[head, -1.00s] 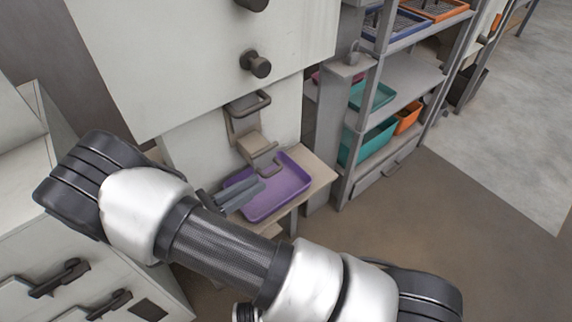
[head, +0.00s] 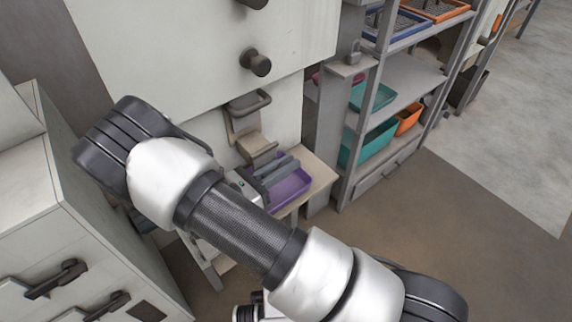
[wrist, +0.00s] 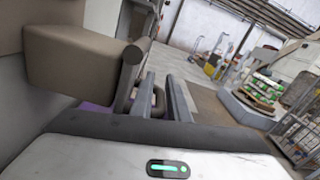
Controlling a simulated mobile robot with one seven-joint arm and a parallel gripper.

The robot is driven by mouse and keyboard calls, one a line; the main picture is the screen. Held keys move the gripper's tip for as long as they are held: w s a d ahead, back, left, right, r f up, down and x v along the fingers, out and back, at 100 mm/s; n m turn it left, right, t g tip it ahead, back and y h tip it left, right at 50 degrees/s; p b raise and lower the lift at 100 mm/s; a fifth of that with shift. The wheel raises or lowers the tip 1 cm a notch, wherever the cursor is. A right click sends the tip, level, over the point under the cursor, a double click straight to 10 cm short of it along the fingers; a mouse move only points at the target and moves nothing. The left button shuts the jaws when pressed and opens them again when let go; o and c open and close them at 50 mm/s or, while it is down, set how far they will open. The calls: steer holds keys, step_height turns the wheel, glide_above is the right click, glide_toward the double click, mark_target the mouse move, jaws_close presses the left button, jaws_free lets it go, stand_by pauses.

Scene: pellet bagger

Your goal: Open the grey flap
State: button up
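A beige spout (head: 252,142) sticks out of the pale machine above a purple tray (head: 292,190). The grey flap (head: 265,151) is at the spout's outer end. In the wrist view the spout (wrist: 80,58) fills the upper left, with the dark grey flap edge (wrist: 129,72) beside it. A rounded handle loop (wrist: 158,100) shows between the two fingers. My gripper (head: 291,161) is at the flap, over the tray, and hides the loop in the head view. In the wrist view my gripper (wrist: 161,78) is open, with fingers apart on either side of the loop.
A grey bracket with a bar handle (head: 248,104) sits above the spout. Dark knobs (head: 255,62) stick out higher up. A shelf rack (head: 408,72) with teal bins (head: 372,140) stands to the right. A pale cabinet (head: 60,225) is at left. Floor is free at lower right.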

jaws_close()
steer(key=shift+s+r, duration=0.1)
steer(key=shift+r, duration=0.05)
step_height(320, 180, up, 7)
steer(key=s+d+n+p, duration=0.1)
steer(key=n+p, duration=1.1)
steer(key=n, duration=0.2)
steer(key=shift+s+n, duration=0.35)
steer(key=shift+n, duration=0.05)
steer(key=shift+d+r+p, duration=0.1)
steer(key=shift+p, duration=0.2)
steer(key=shift+o, duration=0.9)
jaws_free()
